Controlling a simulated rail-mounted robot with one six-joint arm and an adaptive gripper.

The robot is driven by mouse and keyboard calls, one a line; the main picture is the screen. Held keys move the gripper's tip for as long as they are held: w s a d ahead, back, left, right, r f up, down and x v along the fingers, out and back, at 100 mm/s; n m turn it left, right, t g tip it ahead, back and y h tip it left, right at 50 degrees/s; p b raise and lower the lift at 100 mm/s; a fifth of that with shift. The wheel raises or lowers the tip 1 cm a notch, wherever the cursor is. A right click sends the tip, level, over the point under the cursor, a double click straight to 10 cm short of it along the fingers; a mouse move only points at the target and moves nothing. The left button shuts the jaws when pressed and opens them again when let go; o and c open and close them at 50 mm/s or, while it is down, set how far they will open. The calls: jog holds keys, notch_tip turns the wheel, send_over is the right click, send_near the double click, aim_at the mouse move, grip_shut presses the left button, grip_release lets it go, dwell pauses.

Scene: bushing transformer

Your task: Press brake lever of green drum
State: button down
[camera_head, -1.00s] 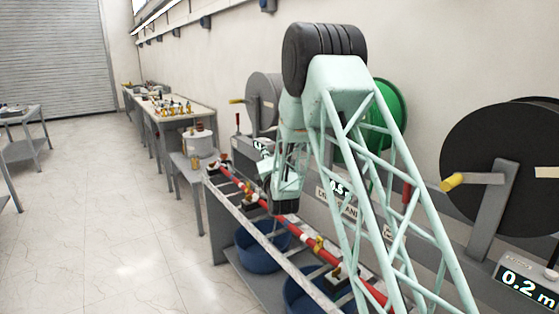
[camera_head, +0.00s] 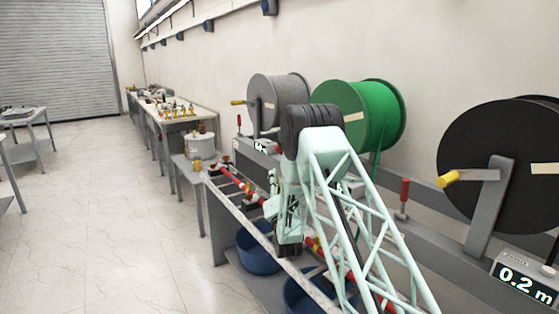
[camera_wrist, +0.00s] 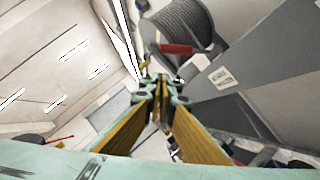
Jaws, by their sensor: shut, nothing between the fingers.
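The green drum (camera_head: 383,115) stands on the wall-side bench in the head view, its lower left hidden by my arm. My gripper (camera_head: 288,247) is low in front of the bench, near the red rail. In the wrist view, my gripper's fingers (camera_wrist: 164,84) are shut and empty. A red lever handle (camera_wrist: 177,49) shows just beyond the fingertips, apart from them, in front of the grey drum; I cannot tell which drum it serves. In the head view, one red lever (camera_head: 404,193) stands between the green and black drums, another (camera_head: 238,122) left of the grey drum.
The grey drum (camera_head: 264,98) stands left of the green one, the black drum (camera_head: 480,150) at right beside a 0.2 m display (camera_head: 527,283). Blue bins (camera_head: 258,252) sit under the rail.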

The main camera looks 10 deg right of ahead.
jog(key=shift+s+d+f+n+t, duration=0.2)
jog(key=shift+s+f, duration=0.1)
jog(key=shift+f, duration=0.3)
jog(key=shift+s+d+f+n+t, duration=0.15)
jog(key=shift+s+f+n, duration=0.1)
jog(key=shift+f, duration=0.3)
jog(key=d+r+b+x, duration=0.1)
jog(key=x, duration=0.5)
jog(key=d+b+x, duration=0.1)
jog(key=b+x, duration=0.1)
jog(key=x, duration=0.4)
jog(key=shift+r, duration=0.5)
jog(key=shift+r+m+h, duration=0.2)
jog(key=shift+m+h, duration=0.15)
jog(key=shift+h, duration=0.05)
